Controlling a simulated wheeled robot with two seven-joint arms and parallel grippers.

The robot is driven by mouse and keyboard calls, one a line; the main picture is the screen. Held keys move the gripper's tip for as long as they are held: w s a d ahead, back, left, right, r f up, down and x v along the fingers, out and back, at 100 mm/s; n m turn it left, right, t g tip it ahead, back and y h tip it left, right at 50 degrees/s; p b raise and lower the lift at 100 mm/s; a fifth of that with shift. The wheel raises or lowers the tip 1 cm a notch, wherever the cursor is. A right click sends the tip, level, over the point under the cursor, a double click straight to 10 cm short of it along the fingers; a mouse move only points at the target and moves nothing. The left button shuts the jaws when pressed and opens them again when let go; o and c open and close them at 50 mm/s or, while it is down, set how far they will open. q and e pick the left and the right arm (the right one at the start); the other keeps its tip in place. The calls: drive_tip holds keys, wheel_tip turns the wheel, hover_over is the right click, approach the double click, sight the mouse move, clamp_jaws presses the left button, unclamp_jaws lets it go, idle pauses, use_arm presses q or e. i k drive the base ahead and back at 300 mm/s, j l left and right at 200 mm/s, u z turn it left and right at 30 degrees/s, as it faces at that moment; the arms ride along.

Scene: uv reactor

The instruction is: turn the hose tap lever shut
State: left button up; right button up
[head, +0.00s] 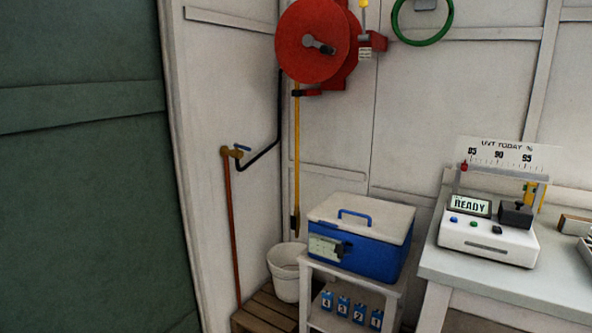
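The hose tap (231,152) is a brass fitting on top of a copper pipe (233,230) on the white wall, left of the corner. A black hose (272,135) runs from the tap up to the red hose reel (312,42). Neither of my grippers shows in the head view.
A blue cooler with a white lid (362,232) stands on a white stand, with several numbered blue bottles below. A white bucket (286,272) and wooden pallet (262,308) sit below the tap. A bench with a READY device (488,232) is at right. A green panel (80,170) fills the left.

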sight(245, 148)
drive_tip(key=i+j, duration=0.25)
drive_tip(key=j, duration=0.15)
drive_tip(key=i+j, duration=0.25)
drive_tip(key=j, duration=0.2)
drive_tip(key=i+j, duration=0.3)
drive_tip(key=j, duration=0.1)
